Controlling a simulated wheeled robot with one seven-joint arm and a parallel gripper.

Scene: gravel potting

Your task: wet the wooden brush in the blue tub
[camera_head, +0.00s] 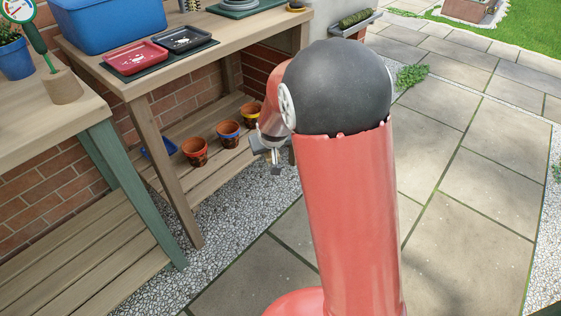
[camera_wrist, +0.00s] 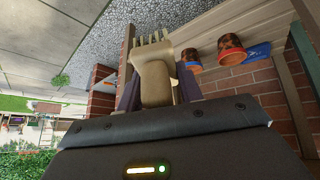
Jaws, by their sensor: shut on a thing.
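The blue tub (camera_head: 108,24) stands on the wooden bench at the upper left of the head view. Its inside is hidden from this angle. My gripper (camera_head: 268,150) hangs beside the right end of the bench, low near the slatted shelf, and is partly hidden by my arm. In the wrist view my gripper (camera_wrist: 155,92) is shut on a pale wooden thing with short tufts at its far end, which looks like the wooden brush (camera_wrist: 155,70). The brush is apart from the tub. The tub does not show in the wrist view.
Several painted pots (camera_head: 228,134) stand on the lower shelf (camera_head: 215,168), left of my gripper. A red tray (camera_head: 135,57) and a black tray (camera_head: 183,39) lie on the bench before the tub. Paving (camera_head: 460,180) on the right is clear.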

